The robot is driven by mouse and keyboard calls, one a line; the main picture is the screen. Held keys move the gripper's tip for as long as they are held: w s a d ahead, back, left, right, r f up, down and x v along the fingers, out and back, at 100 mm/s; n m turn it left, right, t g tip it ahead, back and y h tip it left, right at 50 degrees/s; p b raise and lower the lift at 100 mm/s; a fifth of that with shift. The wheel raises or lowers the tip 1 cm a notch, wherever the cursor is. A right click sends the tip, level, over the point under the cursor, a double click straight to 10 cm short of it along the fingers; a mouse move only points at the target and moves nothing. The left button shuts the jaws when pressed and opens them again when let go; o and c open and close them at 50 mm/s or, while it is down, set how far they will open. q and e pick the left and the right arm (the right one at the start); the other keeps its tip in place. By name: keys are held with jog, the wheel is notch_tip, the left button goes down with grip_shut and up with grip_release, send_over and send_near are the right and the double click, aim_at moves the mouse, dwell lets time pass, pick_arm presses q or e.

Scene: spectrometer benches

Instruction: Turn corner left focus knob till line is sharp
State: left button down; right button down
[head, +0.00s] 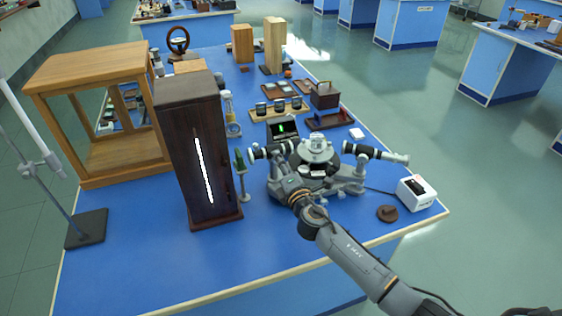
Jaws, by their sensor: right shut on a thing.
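A grey and black spectrometer (318,150) stands on the blue bench. Its left tube (270,150) points toward the dark lamp housing, and its right tube (375,152) points to the right. A small dark screen (284,131) behind it shows a short green line, too small to judge for sharpness. My right arm comes in from the lower right, and its gripper (276,172) is at the near side of the left tube. It is shut on what looks like the focus knob there; the fingers and wrist hide the knob. My left gripper is not in view.
A tall dark wooden housing (180,140) with a bright slit and a thin green-topped stand (241,178) are close left of the gripper. A white box (417,191) and brown disc (387,213) lie right. The bench's front strip is clear.

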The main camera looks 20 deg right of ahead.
jog(key=shift+a+n+p, duration=0.1)
jog(key=shift+n+p, duration=0.8)
jog(key=shift+n, duration=2.8)
jog(key=c, duration=1)
grip_release()
jog(key=shift+r, duration=0.1)
jog(key=s, duration=1.2)
jog(key=shift+d, duration=0.25)
